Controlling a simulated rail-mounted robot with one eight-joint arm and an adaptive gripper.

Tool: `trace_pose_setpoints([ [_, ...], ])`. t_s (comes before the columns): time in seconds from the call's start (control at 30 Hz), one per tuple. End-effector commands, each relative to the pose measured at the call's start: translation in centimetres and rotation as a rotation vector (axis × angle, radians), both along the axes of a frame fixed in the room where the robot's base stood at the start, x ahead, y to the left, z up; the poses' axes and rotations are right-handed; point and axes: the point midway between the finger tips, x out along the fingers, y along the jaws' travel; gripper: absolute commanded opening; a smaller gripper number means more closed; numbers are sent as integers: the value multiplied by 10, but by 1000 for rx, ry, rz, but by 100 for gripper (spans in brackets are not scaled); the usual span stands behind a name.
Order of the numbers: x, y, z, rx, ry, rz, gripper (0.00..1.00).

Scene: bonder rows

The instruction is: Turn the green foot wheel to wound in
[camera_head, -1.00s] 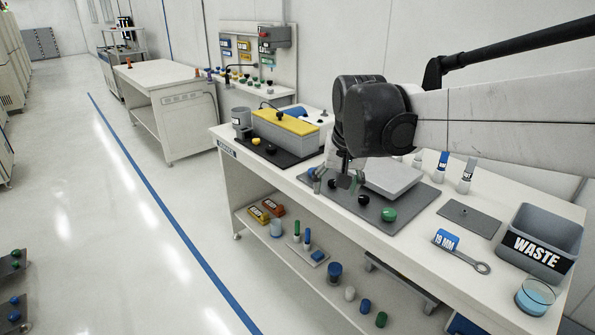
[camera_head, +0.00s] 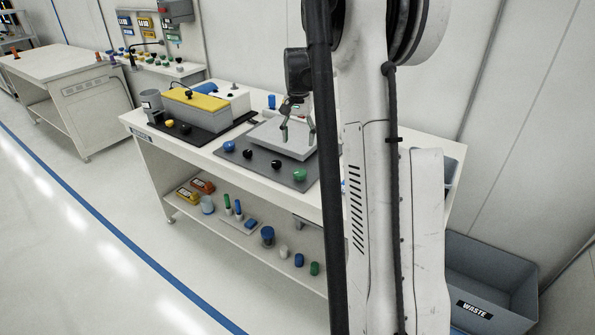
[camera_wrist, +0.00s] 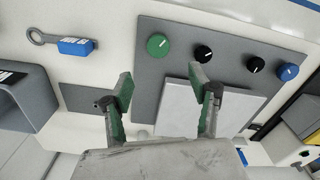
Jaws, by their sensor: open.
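The green wheel (camera_head: 299,174) is a round knob at the right front corner of a dark grey plate (camera_head: 262,172). It also shows in the wrist view (camera_wrist: 158,45), with a short light mark on its top. Two black knobs (camera_wrist: 203,53) and a blue knob (camera_wrist: 287,72) stand in a row beside it. My gripper (camera_head: 298,132) is over the white block on the plate, apart from the green wheel. In the wrist view its two fingers (camera_wrist: 163,86) are spread wide with nothing between them, and the wheel lies beyond the tips.
A white slab (camera_head: 270,138) sits on the plate behind the knobs. A yellow-topped unit (camera_head: 195,101) stands to its left. In the wrist view a ring spanner with a blue tag (camera_wrist: 75,46) and a grey bin (camera_wrist: 22,95) lie left. My arm hides the bench's right part in the head view.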

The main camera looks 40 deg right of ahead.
Motion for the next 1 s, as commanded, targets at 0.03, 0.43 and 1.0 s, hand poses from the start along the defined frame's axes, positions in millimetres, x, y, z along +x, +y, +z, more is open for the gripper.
trace_pose_setpoints([
  [0.03, 0, -5, -2, 2, 4, -9, 56],
  [0.43, 1, -8, -47, 5, 8, -16, 56],
  [1.0, 1, -7, -135, 4, 8, -15, 56],
])
